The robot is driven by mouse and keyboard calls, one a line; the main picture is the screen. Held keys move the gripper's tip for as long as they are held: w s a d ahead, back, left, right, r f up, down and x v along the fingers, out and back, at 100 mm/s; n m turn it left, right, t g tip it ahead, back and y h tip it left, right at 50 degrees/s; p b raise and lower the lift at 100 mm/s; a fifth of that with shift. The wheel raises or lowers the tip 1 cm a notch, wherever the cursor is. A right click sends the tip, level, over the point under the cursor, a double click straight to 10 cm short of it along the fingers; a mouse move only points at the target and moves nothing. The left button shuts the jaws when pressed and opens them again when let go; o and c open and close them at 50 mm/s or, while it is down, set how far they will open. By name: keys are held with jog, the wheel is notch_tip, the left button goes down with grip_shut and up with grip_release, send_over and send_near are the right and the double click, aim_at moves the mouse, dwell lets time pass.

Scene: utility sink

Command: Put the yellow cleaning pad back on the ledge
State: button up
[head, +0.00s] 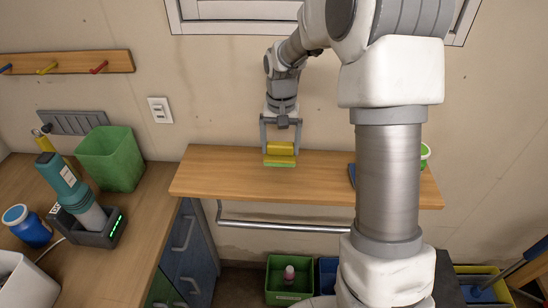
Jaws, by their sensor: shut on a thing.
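The yellow cleaning pad (280,149) is a small yellow block with a green strip along its bottom. My gripper (281,137) points down over the wooden ledge (225,176) with one finger at each side of the pad, shut on it. The pad is at the left-middle part of the ledge, near its back. I cannot tell whether its underside touches the ledge. The ledge is a plain board on the wall, with a metal rail (280,226) below it.
My arm hides part of the ledge's right side, where a blue item (352,174) and a green-rimmed container (425,154) show. A counter at left holds a green bin (111,158), a teal tool (68,185) and a blue jar (27,226). The ledge's left end is clear.

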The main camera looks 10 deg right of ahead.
aim_at(271, 141)
jog(key=shift+w+a+f, duration=0.4)
jog(key=shift+a, duration=0.15)
jog(key=shift+w+a+f, duration=0.35)
jog(key=shift+a+f, duration=0.05)
jog(key=shift+a, duration=0.15)
jog(key=shift+f, duration=1.95)
jog(key=shift+f, duration=0.15)
jog(key=o, duration=1)
